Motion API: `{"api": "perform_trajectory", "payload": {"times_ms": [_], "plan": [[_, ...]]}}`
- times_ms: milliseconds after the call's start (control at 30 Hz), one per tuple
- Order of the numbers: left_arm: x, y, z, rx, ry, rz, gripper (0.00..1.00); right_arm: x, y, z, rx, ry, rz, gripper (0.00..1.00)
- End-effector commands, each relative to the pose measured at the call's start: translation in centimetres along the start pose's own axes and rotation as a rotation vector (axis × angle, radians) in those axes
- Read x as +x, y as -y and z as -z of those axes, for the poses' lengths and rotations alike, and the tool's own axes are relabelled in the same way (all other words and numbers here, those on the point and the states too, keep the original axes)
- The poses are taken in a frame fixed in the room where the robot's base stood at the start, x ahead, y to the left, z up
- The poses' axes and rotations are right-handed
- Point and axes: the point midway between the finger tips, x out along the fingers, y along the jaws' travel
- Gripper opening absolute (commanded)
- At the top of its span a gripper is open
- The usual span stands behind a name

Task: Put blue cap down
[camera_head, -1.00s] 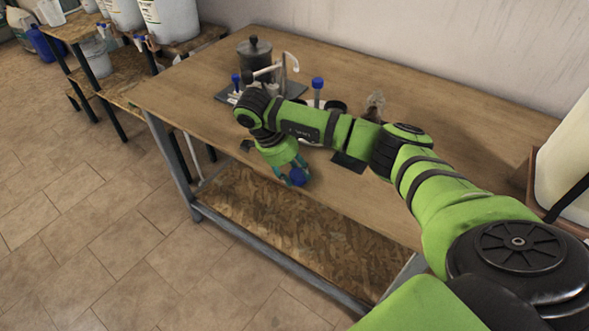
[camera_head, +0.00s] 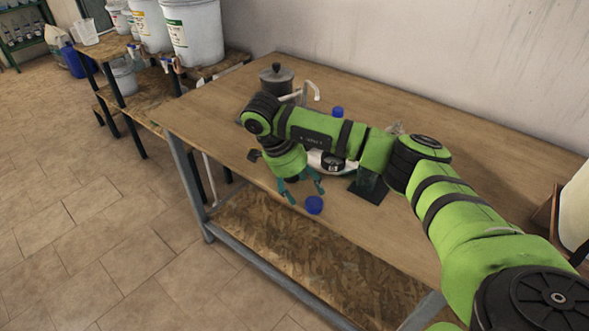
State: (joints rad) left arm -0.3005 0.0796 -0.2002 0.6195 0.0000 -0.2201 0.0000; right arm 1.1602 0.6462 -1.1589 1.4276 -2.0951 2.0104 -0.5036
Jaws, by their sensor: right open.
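A blue cap (camera_head: 314,205) lies on the wooden table (camera_head: 400,112) near its front edge. My right gripper (camera_head: 305,196) is above and just behind the cap, with its teal fingers spread apart. Nothing shows between the fingers, and the cap looks apart from them. My right arm reaches in from the right and hides part of the table's middle. My left gripper is not in view.
A lidded dark pot (camera_head: 276,80) stands at the back left of the table. Another blue cap (camera_head: 337,112) shows behind my arm. A dark flat pad (camera_head: 369,188) lies right of the gripper. White drums (camera_head: 193,33) stand on a shelf at upper left.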

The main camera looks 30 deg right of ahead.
Motion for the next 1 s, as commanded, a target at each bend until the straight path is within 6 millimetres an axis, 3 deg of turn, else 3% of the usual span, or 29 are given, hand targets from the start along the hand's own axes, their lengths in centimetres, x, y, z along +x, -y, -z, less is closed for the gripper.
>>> {"api": "perform_trajectory", "payload": {"times_ms": [100,300,500,767,867,967,1000], "plan": [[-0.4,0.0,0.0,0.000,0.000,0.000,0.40,-2.7,0.1,0.1,0.002,0.000,0.005,0.67],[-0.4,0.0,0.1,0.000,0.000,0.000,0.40,-5.5,0.1,0.0,0.002,0.000,0.003,0.67],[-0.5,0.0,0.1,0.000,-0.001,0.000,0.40,-6.7,0.0,0.0,0.002,0.000,0.000,0.67],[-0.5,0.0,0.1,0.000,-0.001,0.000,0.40,-6.7,-0.1,-0.2,0.000,0.006,-0.006,0.67],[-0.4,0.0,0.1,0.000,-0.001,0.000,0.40,-5.5,-1.0,-2.3,-0.013,0.074,-0.058,0.67],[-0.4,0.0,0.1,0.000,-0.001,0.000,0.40,-3.4,-3.8,-7.7,-0.019,0.256,-0.203,0.67],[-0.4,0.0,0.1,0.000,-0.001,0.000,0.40,-2.5,-5.5,-10.7,-0.006,0.363,-0.295,0.67]]}}
